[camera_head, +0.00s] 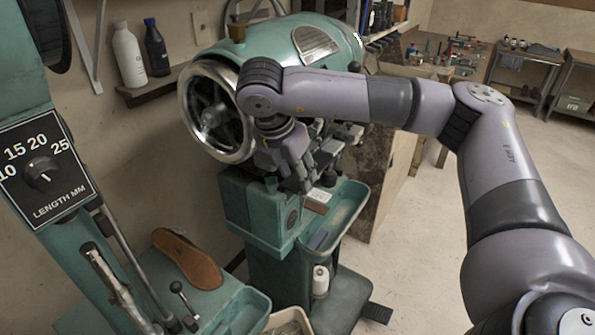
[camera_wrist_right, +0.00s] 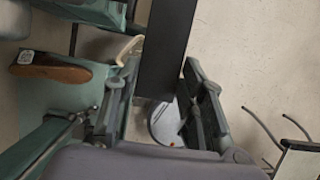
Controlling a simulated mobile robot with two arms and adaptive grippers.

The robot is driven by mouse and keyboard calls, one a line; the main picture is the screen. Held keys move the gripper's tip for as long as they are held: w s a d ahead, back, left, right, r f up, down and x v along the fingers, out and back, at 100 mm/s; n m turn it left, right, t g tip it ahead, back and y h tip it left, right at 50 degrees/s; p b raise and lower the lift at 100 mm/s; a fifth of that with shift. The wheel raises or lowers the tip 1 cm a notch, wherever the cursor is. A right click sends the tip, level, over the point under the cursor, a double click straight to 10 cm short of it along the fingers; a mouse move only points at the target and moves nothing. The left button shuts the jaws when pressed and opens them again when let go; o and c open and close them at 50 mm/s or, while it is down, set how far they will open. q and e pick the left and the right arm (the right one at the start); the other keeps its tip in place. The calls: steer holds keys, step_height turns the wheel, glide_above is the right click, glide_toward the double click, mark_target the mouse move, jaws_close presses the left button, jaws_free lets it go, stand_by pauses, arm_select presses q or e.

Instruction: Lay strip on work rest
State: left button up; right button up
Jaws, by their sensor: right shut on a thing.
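My right gripper (camera_head: 300,172) is in front of the green stitching machine (camera_head: 245,222), below its handwheel and above its front tray. In the right wrist view my right gripper (camera_wrist_right: 163,98) has its fingers on both sides of a dark, straight strip (camera_wrist_right: 168,40), which runs up out of the picture. The gripper is shut on this strip. In the head view the strip cannot be made out clearly behind the fingers and machine parts. Which part is the work rest is not clear, as the gripper hides the area. My left gripper is not in view.
A brown shoe sole (camera_head: 187,258) lies on the green machine at the left, which carries a length dial (camera_head: 40,175). The handwheel (camera_head: 215,112) is close to my right wrist. Open floor lies right.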

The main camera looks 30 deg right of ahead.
steer(key=shift+w+d+f, duration=0.15)
steer(key=shift+w, duration=0.25)
steer(key=shift+w+d+f, duration=0.15)
steer(key=shift+w, duration=0.25)
steer(key=shift+w+d+f, duration=0.1)
steer(key=shift+d+f, duration=0.05)
steer(key=shift+f, duration=0.15)
steer(key=shift+w+d+f+b, duration=0.5)
steer(key=shift+d+b, duration=0.3)
steer(key=shift+b, duration=0.2)
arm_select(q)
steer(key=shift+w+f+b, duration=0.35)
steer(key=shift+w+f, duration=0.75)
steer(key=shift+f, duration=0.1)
arm_select(e)
steer(key=shift+w+d+f, duration=0.1)
steer(key=shift+d, duration=0.2)
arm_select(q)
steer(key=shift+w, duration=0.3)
arm_select(e)
steer(key=o, duration=1)
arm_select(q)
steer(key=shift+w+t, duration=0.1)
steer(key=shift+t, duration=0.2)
arm_select(e)
steer(key=shift+o, duration=0.2)
steer(key=shift+d, duration=0.1)
